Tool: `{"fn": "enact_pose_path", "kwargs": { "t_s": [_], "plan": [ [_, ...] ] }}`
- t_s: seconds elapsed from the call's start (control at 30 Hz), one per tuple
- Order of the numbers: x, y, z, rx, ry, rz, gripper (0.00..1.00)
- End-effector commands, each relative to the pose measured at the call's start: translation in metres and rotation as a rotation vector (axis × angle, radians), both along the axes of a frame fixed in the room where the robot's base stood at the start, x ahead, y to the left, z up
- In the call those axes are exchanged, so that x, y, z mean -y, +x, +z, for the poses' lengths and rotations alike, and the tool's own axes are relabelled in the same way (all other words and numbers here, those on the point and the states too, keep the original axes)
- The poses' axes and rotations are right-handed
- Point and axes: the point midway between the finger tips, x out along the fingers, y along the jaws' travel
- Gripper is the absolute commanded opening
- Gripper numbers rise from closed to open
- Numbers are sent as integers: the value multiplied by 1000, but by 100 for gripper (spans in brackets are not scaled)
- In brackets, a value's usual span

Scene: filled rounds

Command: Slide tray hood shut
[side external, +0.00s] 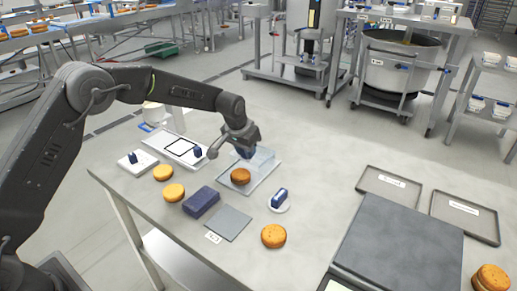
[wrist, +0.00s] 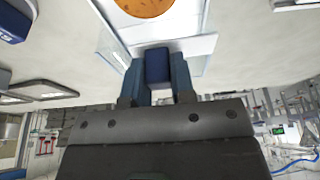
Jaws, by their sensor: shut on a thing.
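The tray (side external: 236,190) sits on the grey table, with a clear see-through hood (side external: 264,158) over its far part. A browned filled round (side external: 240,176) is on the tray, towards its near side; it also shows at the top of the wrist view (wrist: 145,6). My gripper (side external: 246,153) is at the hood. In the wrist view, my gripper's two blue fingers (wrist: 157,82) are shut on a dark blue handle (wrist: 157,60) at the hood's edge. The near part of the tray looks uncovered. My gripper hides part of the hood in the side view.
A white board with a black outline (side external: 168,141) lies left of the tray. A dark blue block (side external: 201,201), a grey mat (side external: 228,223) and a blue-handled white disc (side external: 286,208) are nearer. Loose rounds (side external: 273,236) lie about. A large dark slab (side external: 400,245) stands right.

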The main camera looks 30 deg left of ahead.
Motion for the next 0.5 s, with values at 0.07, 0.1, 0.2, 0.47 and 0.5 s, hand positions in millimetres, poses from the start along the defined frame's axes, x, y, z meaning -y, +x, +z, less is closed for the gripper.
{"fn": "enact_pose_path", "kwargs": {
  "t_s": [0.07, 0.1, 0.2, 0.47, 0.5],
  "plan": [
    [3, -12, -11, -29, 0, -3, 10],
    [3, -14, -11, -29, 0, -3, 10],
    [3, -21, -12, -30, 0, -3, 10],
    [3, -38, -11, -29, 0, -3, 10],
    [3, -41, -11, -29, 0, -3, 10]
  ]
}}
